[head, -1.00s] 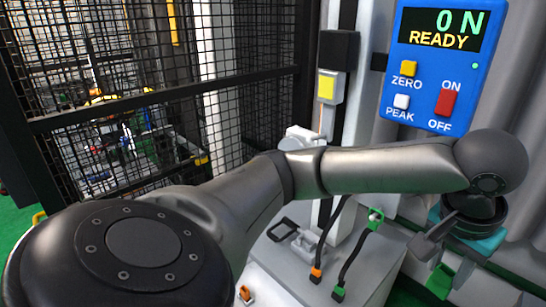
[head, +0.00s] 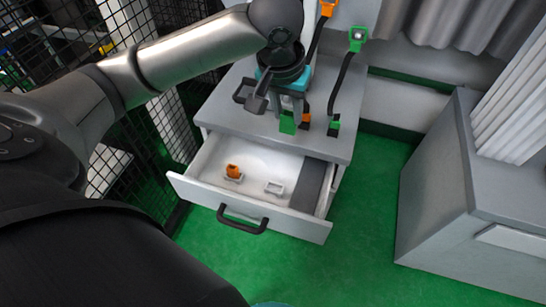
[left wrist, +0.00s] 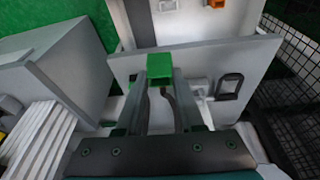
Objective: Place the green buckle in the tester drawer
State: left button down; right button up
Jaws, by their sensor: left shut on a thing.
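My left gripper (head: 282,108) is shut on the green buckle (head: 288,124), which hangs at its fingertips above the grey cabinet top. The left wrist view also shows the green buckle (left wrist: 159,66) between the two fingers. Below, the tester drawer (head: 262,219) is pulled open. An orange buckle (head: 233,172) stands in the drawer's left white holder; the right white holder (head: 274,188) is empty. Both also show at the top of the left wrist view, the empty holder (left wrist: 166,6) left of the orange buckle (left wrist: 216,3). My right gripper is not in view.
A black cord with a green end (head: 334,128) stands just right of the gripper on the cabinet top (head: 222,107), beside an orange end (head: 306,120). A mesh fence (head: 120,172) is left; a grey cabinet (head: 435,190) is right. Green floor (head: 350,255) is clear between.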

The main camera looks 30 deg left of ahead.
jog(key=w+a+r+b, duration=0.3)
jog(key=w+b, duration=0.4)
pick_arm(q)
jog(key=shift+n, duration=0.3)
jog(key=a+f+b, duration=0.1)
jog(key=f+b, duration=0.1)
jog(key=f, duration=0.6)
jog(key=f+b, duration=0.2)
jog(key=f, duration=0.7)
jog(key=a+f+b, duration=0.1)
jog(key=f+b, duration=0.1)
jog(key=f, duration=0.6)
jog(key=shift+s+a+f, duration=0.25)
jog(key=shift+s+a, duration=0.05)
jog(key=shift+s, duration=0.05)
jog(key=shift+f, duration=0.3)
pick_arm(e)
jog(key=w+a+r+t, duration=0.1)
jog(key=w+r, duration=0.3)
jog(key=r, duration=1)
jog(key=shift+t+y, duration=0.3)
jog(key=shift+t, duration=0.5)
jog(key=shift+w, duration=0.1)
pick_arm(q)
jog(key=shift+f, duration=0.1)
jog(key=c, duration=0.5)
grip_release()
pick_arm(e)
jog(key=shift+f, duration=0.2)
